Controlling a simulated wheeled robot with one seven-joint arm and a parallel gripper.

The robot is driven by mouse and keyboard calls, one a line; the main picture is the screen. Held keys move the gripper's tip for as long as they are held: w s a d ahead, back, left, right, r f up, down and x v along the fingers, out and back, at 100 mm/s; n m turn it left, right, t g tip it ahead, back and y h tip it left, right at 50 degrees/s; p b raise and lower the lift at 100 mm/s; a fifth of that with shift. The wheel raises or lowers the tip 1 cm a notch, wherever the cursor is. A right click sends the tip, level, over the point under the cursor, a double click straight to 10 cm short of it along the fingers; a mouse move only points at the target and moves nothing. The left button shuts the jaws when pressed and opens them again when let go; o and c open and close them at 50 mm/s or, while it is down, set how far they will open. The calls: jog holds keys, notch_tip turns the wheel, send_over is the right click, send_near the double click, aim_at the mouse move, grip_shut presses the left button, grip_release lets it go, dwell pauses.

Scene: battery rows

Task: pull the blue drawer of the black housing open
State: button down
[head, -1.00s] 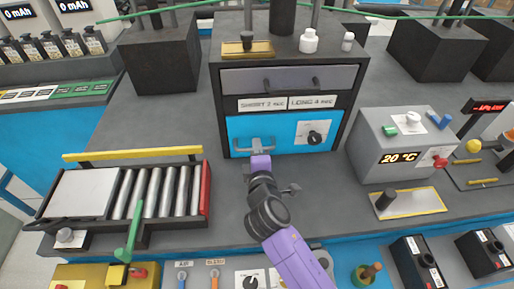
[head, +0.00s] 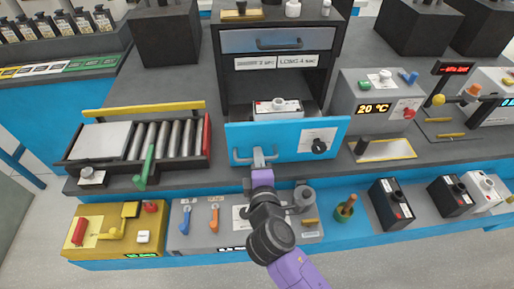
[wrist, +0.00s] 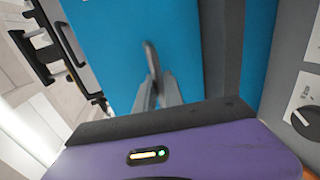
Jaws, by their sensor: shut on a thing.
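The black housing (head: 228,82) stands at the back centre of the bench in the head view. Its blue drawer (head: 284,139) is pulled out towards me, and a white-topped battery block (head: 277,108) shows inside. The drawer has a grey bar handle on its left and a black knob on a white plate on its right. My gripper (head: 260,160) is shut on the drawer's handle (head: 240,157). In the wrist view, my gripper's fingers (wrist: 157,92) close on the handle (wrist: 152,60) in front of the blue drawer face.
A roller conveyor (head: 160,140) with a green lever stands left of the drawer. A grey box with a 20 °C display (head: 374,108) stands to the right. A lower shelf holds a yellow box (head: 118,228), a grey switch box (head: 205,228) and black batteries (head: 391,204).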

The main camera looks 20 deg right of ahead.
jog(key=f+v, duration=0.1)
jog(key=v, duration=0.5)
jog(key=shift+f, duration=0.25)
jog(key=shift+s, duration=0.1)
jog(key=c, duration=1.5)
grip_release()
jog(key=b+v, duration=0.1)
jog(key=v, duration=0.6)
jog(key=shift+s+a+r+b, duration=0.15)
jog(key=shift+s+b, duration=0.2)
